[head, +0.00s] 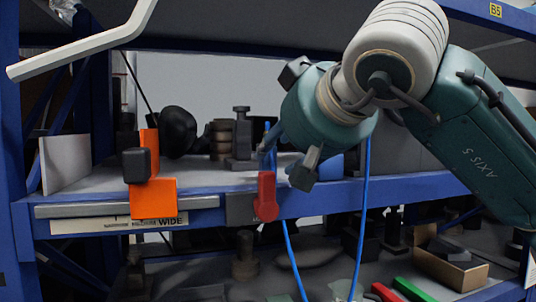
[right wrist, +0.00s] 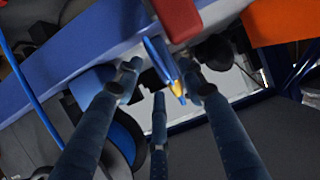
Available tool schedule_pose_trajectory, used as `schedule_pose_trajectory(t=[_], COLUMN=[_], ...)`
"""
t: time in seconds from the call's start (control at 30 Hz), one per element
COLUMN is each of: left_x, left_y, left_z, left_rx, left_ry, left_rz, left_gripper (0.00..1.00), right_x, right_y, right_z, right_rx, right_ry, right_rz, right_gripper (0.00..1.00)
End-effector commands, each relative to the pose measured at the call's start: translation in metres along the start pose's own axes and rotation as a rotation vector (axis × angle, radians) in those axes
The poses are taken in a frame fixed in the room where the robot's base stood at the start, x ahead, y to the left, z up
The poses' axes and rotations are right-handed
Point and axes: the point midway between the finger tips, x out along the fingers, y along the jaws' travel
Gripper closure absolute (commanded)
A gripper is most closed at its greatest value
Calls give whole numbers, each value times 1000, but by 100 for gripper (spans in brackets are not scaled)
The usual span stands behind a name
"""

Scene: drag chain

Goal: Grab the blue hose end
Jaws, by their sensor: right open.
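The blue hose end (head: 268,135) sticks up out of the red holder (head: 265,195) on the shelf's front edge. In the right wrist view the hose end (right wrist: 160,58) has a yellow tip and shows beside the red holder (right wrist: 178,18). My right gripper (head: 287,158) is open at the shelf edge, close to the hose end. In the right wrist view its dark fingers (right wrist: 164,80) are spread, with the hose end appearing between their tips. Contact cannot be told. My left gripper is not in view.
An orange bracket (head: 153,198) is on the shelf edge to the left. A second run of blue hose (head: 366,200) hangs to the right. Dark parts (head: 240,140) stand on the shelf behind. A cardboard box (head: 455,268) lies on the lower level.

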Motion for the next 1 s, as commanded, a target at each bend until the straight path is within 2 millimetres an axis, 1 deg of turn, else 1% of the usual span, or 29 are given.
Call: schedule_pose_trajectory(t=[0.03,0.1,0.2,0.3,0.37,0.5,0.57,0.6,0.67,0.7,0.83,1.0], left_x=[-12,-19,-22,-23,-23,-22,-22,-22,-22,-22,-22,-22], left_y=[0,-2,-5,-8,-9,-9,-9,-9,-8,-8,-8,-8], left_z=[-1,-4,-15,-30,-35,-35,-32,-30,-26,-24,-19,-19], left_rx=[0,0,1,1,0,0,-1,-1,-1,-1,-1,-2], left_ry=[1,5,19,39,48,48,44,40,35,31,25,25], left_rz=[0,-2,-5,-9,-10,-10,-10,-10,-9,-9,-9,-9], left_gripper=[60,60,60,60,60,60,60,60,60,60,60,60], right_x=[8,18,31,37,38,38,38,38,38,38,37,36], right_y=[0,0,0,0,0,0,0,0,0,0,0,1], right_z=[-4,-4,-3,-2,-1,-1,-1,-1,-1,-1,-1,-3], right_rx=[1,0,1,1,0,0,0,1,1,1,1,1], right_ry=[-6,-5,-3,-1,0,0,0,0,0,0,0,0], right_rz=[-2,-3,-3,-2,-2,-2,-2,-2,-2,-2,-2,-1], right_gripper=[60,60,60,60,60,60,70,78,90,92,92,92])
